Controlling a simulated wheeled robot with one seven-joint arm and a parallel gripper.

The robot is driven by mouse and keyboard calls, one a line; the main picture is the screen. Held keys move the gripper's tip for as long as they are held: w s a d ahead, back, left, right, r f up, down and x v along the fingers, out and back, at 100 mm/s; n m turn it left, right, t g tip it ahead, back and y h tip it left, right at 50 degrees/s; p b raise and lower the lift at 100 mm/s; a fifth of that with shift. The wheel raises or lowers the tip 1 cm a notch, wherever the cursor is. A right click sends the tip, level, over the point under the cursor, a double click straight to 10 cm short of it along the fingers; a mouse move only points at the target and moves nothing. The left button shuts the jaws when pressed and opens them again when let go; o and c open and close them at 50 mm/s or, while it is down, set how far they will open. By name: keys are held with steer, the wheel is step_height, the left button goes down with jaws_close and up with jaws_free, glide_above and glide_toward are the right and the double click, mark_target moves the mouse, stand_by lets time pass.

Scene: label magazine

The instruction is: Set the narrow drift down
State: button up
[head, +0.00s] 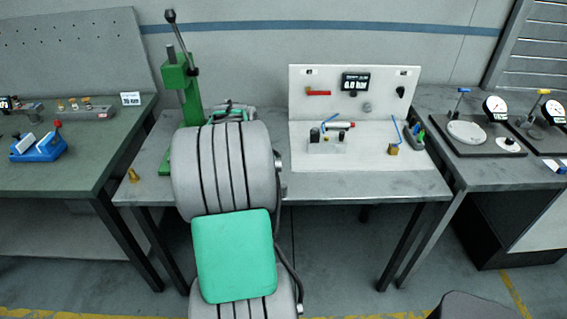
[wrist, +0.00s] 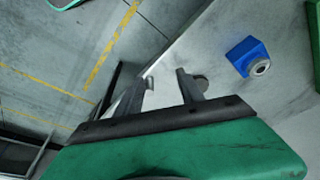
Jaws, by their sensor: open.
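My gripper (wrist: 168,85) is open in the wrist view, its two grey fingers apart with nothing seen between them. It is over the front edge of the middle bench (wrist: 292,115). A small dark grey round piece (wrist: 201,83) is on the bench just beside the right finger, partly hidden by it. I cannot tell whether it is the narrow drift. A blue block with a metal ring (wrist: 247,56) sits on the bench farther right. In the head view my arm hides the gripper and the bench around it. No drift shows clearly in either view.
A green lever press (head: 182,85) stands at the bench's back left. A small brass piece (head: 133,175) is near the left front corner. A white fixture panel (head: 330,105) with a display stands at right. The bench front right is clear.

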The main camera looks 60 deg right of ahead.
mark_target(283, 186)
steer(key=shift+m, duration=0.9)
steer(key=s+d, duration=0.3)
steer(key=shift+s+d+r, duration=0.1)
steer(key=shift+s+d, duration=0.25)
steer(key=shift+s, duration=0.05)
steer(key=p+x, duration=0.2)
steer(key=x, duration=0.5)
jaws_close()
